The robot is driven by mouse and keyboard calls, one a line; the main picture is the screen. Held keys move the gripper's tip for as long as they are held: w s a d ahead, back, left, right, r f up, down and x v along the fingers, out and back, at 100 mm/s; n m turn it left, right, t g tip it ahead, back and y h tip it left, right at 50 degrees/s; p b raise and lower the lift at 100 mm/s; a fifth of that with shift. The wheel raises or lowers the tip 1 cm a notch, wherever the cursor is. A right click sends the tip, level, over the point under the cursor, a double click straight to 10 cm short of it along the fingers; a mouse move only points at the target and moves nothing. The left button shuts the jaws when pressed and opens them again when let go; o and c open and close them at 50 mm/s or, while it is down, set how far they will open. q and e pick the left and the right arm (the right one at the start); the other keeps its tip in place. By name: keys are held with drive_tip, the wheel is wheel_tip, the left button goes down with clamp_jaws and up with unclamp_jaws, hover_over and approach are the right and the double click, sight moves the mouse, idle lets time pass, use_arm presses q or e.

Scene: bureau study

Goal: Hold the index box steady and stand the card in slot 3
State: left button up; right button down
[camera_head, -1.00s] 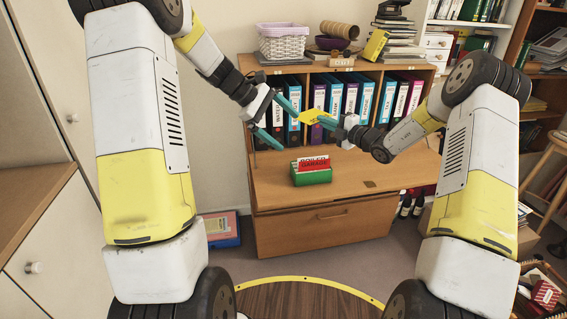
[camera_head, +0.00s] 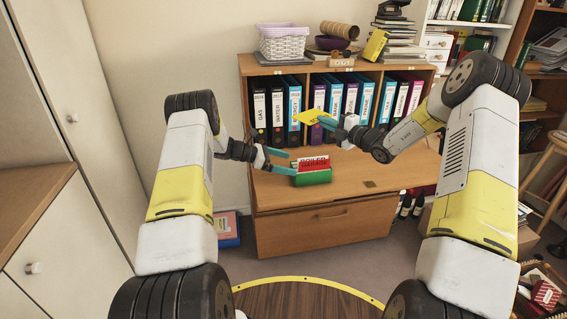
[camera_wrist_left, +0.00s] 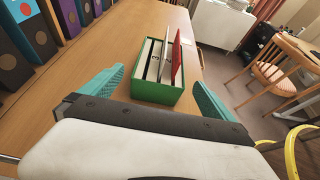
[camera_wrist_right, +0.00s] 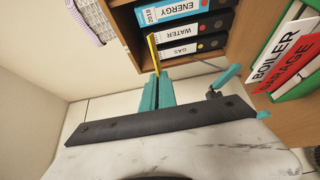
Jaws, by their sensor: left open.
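The green index box (camera_head: 318,178) stands on the wooden desk top, with a red GARAGE card (camera_head: 314,167) and a white BOILER card upright in it. It also shows in the left wrist view (camera_wrist_left: 158,92), with white dividers inside. My left gripper (camera_head: 289,162) is open at the box's left end; in the left wrist view its fingers (camera_wrist_left: 159,77) are on either side of the box, with gaps visible. My right gripper (camera_head: 331,122) is shut on the yellow card (camera_head: 309,117), held above and behind the box. The card is seen edge-on in the right wrist view (camera_wrist_right: 154,52).
Ring binders (camera_head: 275,108) fill the shelves behind the desk. A white basket (camera_head: 285,43), bowl and stacked books stand on top. The desk top (camera_head: 366,168) to the right of the box is clear except for a small dark patch.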

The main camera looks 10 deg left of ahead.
sight(311, 169)
use_arm(q)
drive_tip(key=x, duration=1.1)
drive_tip(key=c, duration=1.9)
